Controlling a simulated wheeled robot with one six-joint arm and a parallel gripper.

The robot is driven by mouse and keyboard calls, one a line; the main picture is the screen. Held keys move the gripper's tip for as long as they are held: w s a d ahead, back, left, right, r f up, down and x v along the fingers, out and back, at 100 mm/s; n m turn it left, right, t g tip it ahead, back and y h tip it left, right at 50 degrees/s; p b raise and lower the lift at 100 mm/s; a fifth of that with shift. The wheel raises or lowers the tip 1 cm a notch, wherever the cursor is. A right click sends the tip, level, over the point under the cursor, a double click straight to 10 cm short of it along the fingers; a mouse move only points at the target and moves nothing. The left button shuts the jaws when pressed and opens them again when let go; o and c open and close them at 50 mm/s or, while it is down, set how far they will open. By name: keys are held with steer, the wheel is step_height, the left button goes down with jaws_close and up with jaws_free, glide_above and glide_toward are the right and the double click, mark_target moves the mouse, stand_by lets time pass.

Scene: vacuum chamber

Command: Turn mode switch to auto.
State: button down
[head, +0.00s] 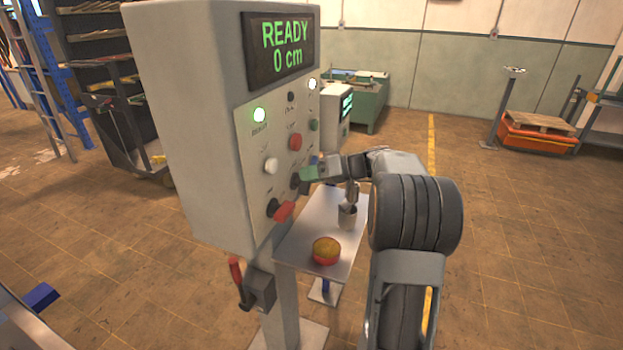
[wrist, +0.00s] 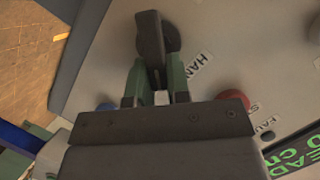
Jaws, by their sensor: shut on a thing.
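The mode switch (wrist: 150,36) is a black rotary knob with a bar handle on the grey panel. In the wrist view its bar stands nearly upright in the picture, and a partly hidden label reading "HAN" is beside it. My gripper (wrist: 155,78) has its green fingers closed on either side of the bar's near end. In the head view the switch (head: 295,181) shows dark on the panel's lower part, with my gripper (head: 305,175) at it from the right. The "auto" marking cannot be read in either view.
The control box (head: 190,110) has a display (head: 282,48) reading "READY 0 cm". A red-handled switch (head: 284,211), a white button (head: 270,165) and a red button (head: 295,142) are close by. A metal table (head: 300,245) below holds a cup (head: 347,217) and a red-yellow round object (head: 326,250).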

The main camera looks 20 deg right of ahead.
steer(key=shift+w+f+m+y, duration=0.15)
steer(key=shift+f+m+y, duration=0.15)
steer(key=shift+m+y, duration=0.65)
steer(key=shift+m+g+h, duration=0.25)
steer(key=shift+m+g, duration=0.05)
steer(key=shift+m, duration=0.15)
steer(key=c, duration=1.4)
jaws_free()
steer(key=o, duration=0.3)
steer(key=shift+w+a+f, duration=0.1)
steer(key=shift+w+a, duration=0.05)
steer(key=shift+a, duration=0.05)
steer(key=b+v, duration=0.1)
steer(key=v, duration=1.3)
steer(key=shift+d, duration=0.2)
